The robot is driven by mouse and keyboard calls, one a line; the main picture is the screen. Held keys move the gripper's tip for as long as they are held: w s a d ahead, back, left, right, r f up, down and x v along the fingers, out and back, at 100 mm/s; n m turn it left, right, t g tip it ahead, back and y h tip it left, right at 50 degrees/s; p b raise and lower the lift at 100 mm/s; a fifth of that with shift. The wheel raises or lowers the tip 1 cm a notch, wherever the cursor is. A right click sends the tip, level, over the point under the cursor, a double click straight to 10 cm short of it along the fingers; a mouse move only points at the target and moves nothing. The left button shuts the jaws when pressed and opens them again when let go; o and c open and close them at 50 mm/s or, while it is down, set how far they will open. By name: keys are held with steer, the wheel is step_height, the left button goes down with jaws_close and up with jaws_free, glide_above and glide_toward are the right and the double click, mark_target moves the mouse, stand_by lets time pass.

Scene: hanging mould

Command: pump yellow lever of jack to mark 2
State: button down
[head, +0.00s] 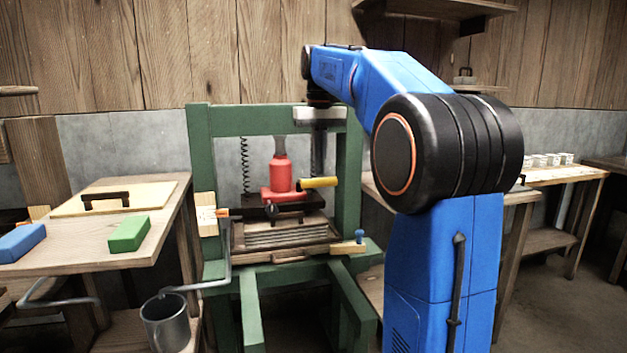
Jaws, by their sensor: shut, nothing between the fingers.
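The red jack (280,174) stands upright inside the green press frame (197,150), its grey ram pointing up to the top beam. Its yellow lever (318,183) sticks out to the right, close to level. A pale scale board (206,214) is on the frame's left side with an orange pointer (223,212) beside it; its marks are too small to read. My gripper (317,140) hangs down at the frame's right, above the yellow lever and apart from it. It is shut and empty; its fingertips are hard to make out against the dark parts behind.
A dark plate and a wooden tray (284,257) lie below the jack. A small blue-knobbed block (348,247) is at the front right. The left table (85,262) holds a green block (128,233) and a blue block (21,242).

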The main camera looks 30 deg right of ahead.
steer(key=shift+f, duration=0.1)
stand_by(0.5)
steer(key=shift+f, duration=0.95)
stand_by(2.1)
steer(key=shift+f, duration=6.6)
step_height(320, 180, up, 13)
steer(key=shift+r, duration=0.1)
